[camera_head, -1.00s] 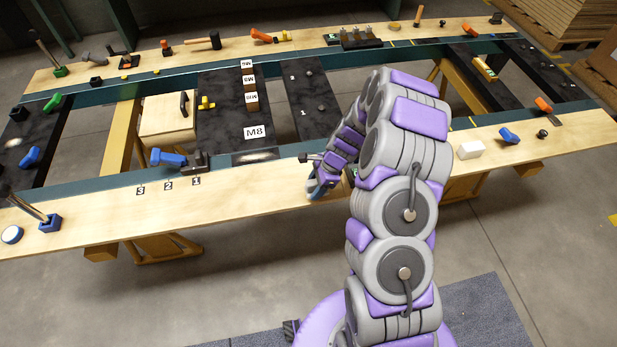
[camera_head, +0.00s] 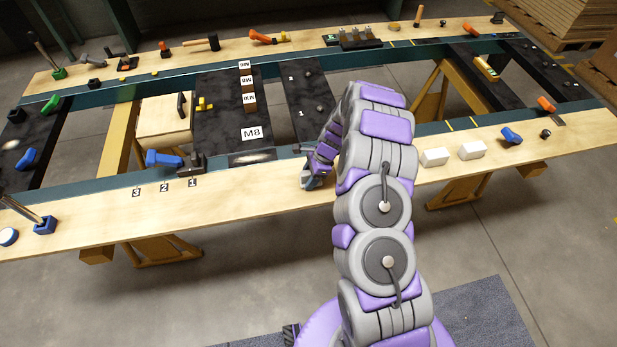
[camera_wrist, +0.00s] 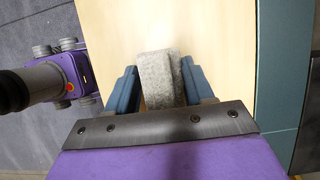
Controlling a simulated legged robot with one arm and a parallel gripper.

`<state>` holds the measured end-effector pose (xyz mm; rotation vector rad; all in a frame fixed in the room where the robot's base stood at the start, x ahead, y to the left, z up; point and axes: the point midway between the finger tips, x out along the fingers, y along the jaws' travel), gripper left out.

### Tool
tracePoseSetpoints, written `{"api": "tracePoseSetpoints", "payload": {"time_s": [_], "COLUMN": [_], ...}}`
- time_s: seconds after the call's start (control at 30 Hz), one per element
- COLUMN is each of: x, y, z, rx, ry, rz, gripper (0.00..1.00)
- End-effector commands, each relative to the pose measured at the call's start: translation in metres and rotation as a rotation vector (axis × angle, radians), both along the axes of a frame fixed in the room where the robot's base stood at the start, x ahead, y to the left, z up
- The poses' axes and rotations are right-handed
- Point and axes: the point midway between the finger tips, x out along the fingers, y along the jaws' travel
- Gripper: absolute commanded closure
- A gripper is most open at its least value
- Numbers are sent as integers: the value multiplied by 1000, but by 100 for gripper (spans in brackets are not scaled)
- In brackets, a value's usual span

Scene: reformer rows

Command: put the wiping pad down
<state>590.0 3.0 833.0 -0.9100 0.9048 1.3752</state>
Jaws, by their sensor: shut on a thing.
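The wiping pad (camera_wrist: 156,76) is a grey, rough block in the wrist view. My gripper (camera_wrist: 160,88) has its two blue fingers closed on either side of it. Behind the pad lies the pale wooden board of the bench. In the head view my gripper (camera_head: 311,180) is low over the near wooden board (camera_head: 245,195), right of the number labels. There the pad is too small and hidden by the gripper to make out. I cannot tell whether it touches the board.
A blue-handled tool (camera_head: 165,158) and a dark block (camera_head: 193,163) sit left of my gripper, by labels 1, 2 and 3. Two white blocks (camera_head: 435,157) (camera_head: 472,151) lie to the right of my arm. The board just left of my gripper is bare.

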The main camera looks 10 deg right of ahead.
Motion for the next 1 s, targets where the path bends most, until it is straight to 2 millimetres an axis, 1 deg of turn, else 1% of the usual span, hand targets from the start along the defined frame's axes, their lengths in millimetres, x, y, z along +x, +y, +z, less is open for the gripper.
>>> {"api": "tracePoseSetpoints", "payload": {"time_s": [0.17, 0.2, 0.43, 0.47, 0.67, 0.77, 0.87, 1.0], "x": [0, 0, 0, 0, 0, 1, 1, 2], "y": [2, 2, 1, 1, 1, -1, -4, -15], "z": [0, 0, 0, 0, 1, 4, 15, 40], "rx": [-2, -3, -2, -2, -1, -1, -2, -4], "ry": [0, 0, -1, -1, -1, -2, -5, -7], "rz": [0, 0, 1, 0, 0, -1, -2, -2], "gripper": [76, 46, 24, 22, 22, 22, 22, 22]}}
